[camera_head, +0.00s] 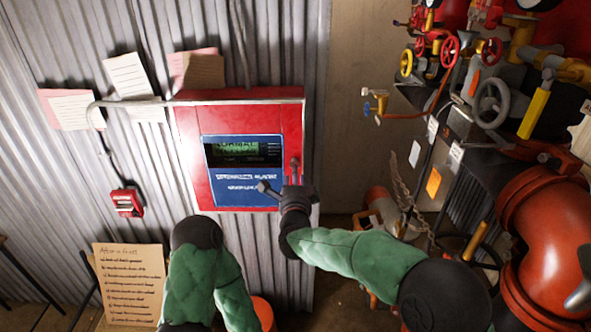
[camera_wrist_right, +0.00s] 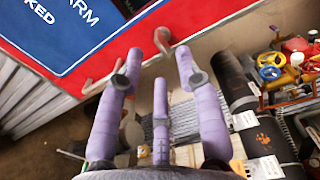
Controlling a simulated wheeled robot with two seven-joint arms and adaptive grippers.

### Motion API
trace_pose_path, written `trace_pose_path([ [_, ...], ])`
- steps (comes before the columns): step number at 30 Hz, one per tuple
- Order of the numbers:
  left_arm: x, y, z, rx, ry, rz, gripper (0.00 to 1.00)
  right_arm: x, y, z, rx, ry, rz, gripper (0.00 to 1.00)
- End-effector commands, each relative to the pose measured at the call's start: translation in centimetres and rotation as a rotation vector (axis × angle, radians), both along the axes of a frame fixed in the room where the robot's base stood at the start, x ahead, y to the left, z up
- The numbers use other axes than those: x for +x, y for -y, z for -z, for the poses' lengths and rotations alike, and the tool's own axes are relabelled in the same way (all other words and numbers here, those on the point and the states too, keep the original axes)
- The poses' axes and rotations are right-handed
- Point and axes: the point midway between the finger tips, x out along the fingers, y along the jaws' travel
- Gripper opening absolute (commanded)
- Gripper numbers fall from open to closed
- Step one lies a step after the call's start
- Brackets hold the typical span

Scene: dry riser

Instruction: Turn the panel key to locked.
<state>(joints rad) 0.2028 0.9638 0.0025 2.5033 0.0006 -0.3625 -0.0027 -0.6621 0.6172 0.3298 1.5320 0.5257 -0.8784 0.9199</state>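The red alarm panel (camera_head: 187,150) hangs on the corrugated wall, with a blue face (camera_head: 243,190) and a lit green display (camera_head: 238,148). My right gripper (camera_head: 280,178) is at the panel's lower right, its fingers spread open. In the right wrist view the purple fingers (camera_wrist_right: 158,62) are apart, with the red panel (camera_wrist_right: 120,50) and its blue label beyond them. The key's position is not clear. My left gripper is not in view.
Red pipes (camera_head: 545,240) and valve wheels (camera_head: 491,102) crowd the right side. A small red call box (camera_head: 127,203) and pinned papers (camera_head: 127,76) are on the wall to the left. A handwritten sheet (camera_head: 130,283) stands at lower left.

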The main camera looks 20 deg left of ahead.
Motion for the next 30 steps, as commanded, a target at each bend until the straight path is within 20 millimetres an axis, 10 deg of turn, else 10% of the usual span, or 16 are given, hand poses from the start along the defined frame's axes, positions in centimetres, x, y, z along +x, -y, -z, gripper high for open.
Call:
trace_pose_path([
  [9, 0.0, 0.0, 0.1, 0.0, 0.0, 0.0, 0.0, 3.9, -1.1, 0.0, -0.001, -0.001, 0.0, 0.36],
  [23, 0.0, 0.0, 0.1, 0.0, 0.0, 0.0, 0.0, 4.7, -1.3, 0.0, -0.002, 0.0, -0.001, 0.36],
  [27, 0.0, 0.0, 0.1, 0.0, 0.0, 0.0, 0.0, 4.7, -1.3, 0.0, -0.002, 0.0, -0.001, 0.0],
  [30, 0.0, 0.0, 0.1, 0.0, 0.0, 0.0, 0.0, 4.7, -1.3, 0.0, -0.002, 0.0, -0.001, 0.0],
])
